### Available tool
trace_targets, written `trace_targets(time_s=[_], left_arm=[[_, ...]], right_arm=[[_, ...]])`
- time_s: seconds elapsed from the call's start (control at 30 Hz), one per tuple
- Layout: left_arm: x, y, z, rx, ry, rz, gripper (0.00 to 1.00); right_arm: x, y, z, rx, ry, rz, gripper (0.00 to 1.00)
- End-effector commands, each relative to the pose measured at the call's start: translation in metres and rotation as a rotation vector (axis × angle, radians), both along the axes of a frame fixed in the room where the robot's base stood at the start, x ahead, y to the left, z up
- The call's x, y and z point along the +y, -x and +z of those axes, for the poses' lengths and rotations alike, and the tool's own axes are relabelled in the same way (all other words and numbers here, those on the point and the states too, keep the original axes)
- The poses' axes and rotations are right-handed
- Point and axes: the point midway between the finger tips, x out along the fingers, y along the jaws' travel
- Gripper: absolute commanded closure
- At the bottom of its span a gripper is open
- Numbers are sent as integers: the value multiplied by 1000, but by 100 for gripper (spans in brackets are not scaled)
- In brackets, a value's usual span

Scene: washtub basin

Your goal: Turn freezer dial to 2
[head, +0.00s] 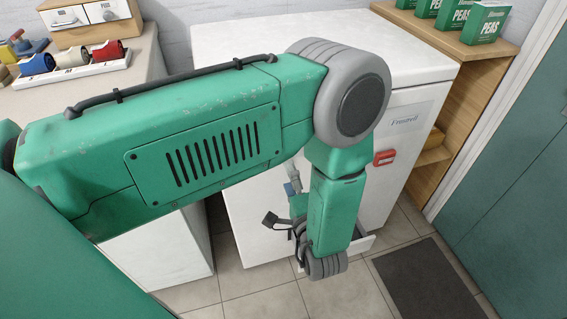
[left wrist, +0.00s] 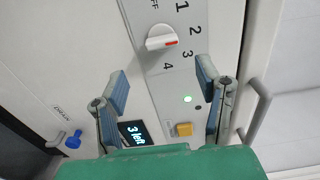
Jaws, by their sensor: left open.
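The freezer dial (left wrist: 162,38) is a white knob with a red mark, on a grey panel (left wrist: 160,90) printed OFF, 1, 2, 3 and 4. The red mark points right, roughly between 2 and 3. My left gripper (left wrist: 163,78) is open and empty, its two blue-padded fingers spread on either side of the panel below the dial, apart from the knob. In the head view the left gripper (head: 279,205) is in front of the white freezer (head: 410,52), low down. I cannot make out the dial there. My right gripper is not in view.
A blue drain tap (left wrist: 73,139) is at left. A red latch (head: 385,158) is on the freezer front. A wooden shelf (head: 440,110) stands at right.

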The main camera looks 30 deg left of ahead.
Motion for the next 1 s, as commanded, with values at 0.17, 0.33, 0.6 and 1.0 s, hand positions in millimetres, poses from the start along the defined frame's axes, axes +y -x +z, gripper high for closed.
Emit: trace_targets(time_s=[0.17,0.33,0.6,1.0], left_arm=[[-24,20,-1,3,0,0,41],[-36,29,-1,3,0,0,41],[-37,30,-1,1,0,-1,41],[-30,26,-8,-7,64,-38,41]], right_arm=[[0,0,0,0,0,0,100],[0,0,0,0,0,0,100],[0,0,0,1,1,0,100],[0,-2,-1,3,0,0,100]])
